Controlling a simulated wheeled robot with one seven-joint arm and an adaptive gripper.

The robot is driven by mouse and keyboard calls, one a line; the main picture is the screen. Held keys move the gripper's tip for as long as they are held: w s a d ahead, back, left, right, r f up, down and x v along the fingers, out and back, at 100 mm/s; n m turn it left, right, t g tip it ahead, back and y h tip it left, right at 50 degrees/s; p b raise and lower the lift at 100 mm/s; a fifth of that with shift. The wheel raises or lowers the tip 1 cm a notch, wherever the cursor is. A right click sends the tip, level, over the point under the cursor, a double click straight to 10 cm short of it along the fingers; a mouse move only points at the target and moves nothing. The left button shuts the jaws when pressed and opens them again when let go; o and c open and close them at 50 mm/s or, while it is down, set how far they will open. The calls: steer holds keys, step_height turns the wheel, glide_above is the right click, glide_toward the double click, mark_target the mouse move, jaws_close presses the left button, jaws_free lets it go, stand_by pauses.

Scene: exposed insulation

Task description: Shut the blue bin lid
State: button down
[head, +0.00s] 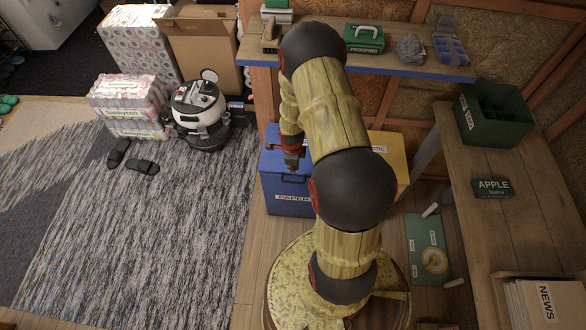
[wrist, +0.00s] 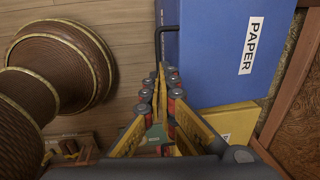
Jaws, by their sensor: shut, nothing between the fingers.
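The blue bin (head: 288,206) stands on the floor behind my arm, with a white PAPER label on its front. My arm hides part of its top, and I cannot tell from the head view how far its lid is open. In the wrist view a blue panel of the bin (wrist: 215,75) with the PAPER label fills the upper right. A dark bent bar (wrist: 157,40) is at its left edge. My gripper (head: 291,168) is over the bin in the head view. In the wrist view its fingers (wrist: 161,72) are shut and empty, close to the bar; contact is unclear.
A yellow bin (head: 394,150) stands right of the blue one, partly behind my arm. A shelf (head: 400,67) with small items is above. A wooden bench (head: 515,225) is at right. A vacuum cleaner (head: 200,112) stands at left; the rug (head: 170,230) is mostly clear.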

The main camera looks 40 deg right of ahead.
mark_target(293, 182)
steer(key=f+b, duration=0.1)
steer(key=f, duration=0.2)
steer(key=f+b, duration=0.1)
steer(key=f, duration=0.3)
steer(key=w+d+f+b, duration=0.1)
steer(key=f, duration=0.3)
steer(key=shift+f, duration=0.2)
step_height(293, 182, down, 3)
steer(key=b, duration=0.4)
steer(key=shift+s+a+f, duration=0.1)
steer(key=shift+r+p, duration=0.4)
steer(key=shift+r, duration=0.1)
step_height(293, 182, up, 13)
steer(key=s+a+p, duration=0.1)
steer(key=a+p, duration=0.1)
steer(key=p, duration=0.2)
steer(key=shift+s+p, duration=0.35)
